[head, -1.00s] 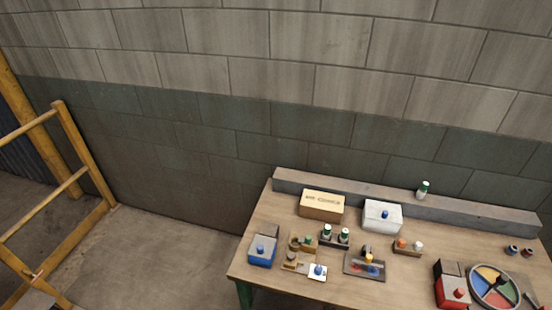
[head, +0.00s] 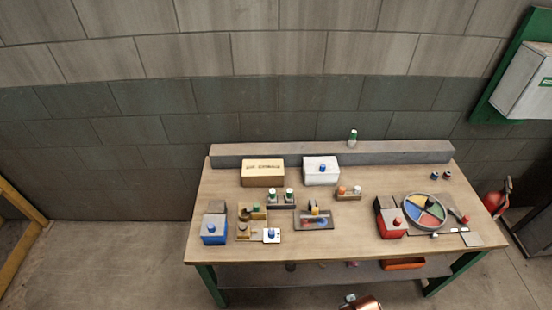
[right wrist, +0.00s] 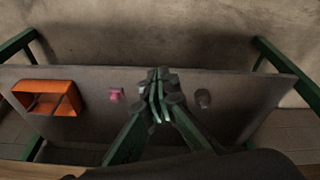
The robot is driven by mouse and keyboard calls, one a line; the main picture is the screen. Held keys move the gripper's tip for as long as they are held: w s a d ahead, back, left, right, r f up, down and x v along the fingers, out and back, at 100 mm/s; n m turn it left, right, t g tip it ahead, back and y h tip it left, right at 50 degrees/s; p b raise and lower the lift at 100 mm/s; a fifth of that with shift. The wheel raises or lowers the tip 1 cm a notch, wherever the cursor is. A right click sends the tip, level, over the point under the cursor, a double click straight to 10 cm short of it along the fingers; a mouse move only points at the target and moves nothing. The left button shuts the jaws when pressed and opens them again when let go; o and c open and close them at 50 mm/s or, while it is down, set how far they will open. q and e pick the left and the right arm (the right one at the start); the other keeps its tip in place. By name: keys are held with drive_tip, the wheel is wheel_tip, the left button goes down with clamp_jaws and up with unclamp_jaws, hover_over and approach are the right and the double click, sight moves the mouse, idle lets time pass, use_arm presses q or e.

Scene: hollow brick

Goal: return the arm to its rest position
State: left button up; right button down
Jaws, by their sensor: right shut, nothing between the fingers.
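My right gripper (right wrist: 160,98) shows in the right wrist view with its dark fingers brought together and nothing between them. Behind it in that view is the grey lower shelf (right wrist: 225,85) of the workbench, between green legs. I cannot tell the distance from the fingers to the shelf. My left gripper is not in view.
The bench top holds a blue box (head: 214,232), a cardboard box (head: 263,173), a white box (head: 321,172), a red box (head: 391,226) and a coloured wheel (head: 424,211). An orange bin (right wrist: 48,98) is on the lower shelf.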

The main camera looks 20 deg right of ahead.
drive_tip(key=s+a+f+g, duration=0.1)
drive_tip(key=s+f, duration=0.3)
drive_tip(key=f, duration=0.8)
drive_tip(key=s+f, duration=0.4)
drive_tip(key=f, duration=0.9)
drive_tip(key=s+f+n+g, duration=0.1)
drive_tip(key=s+f, duration=1)
drive_tip(key=s, duration=0.4)
drive_tip(key=shift+s+a+y, duration=0.15)
drive_tip(key=shift+y, duration=0.15)
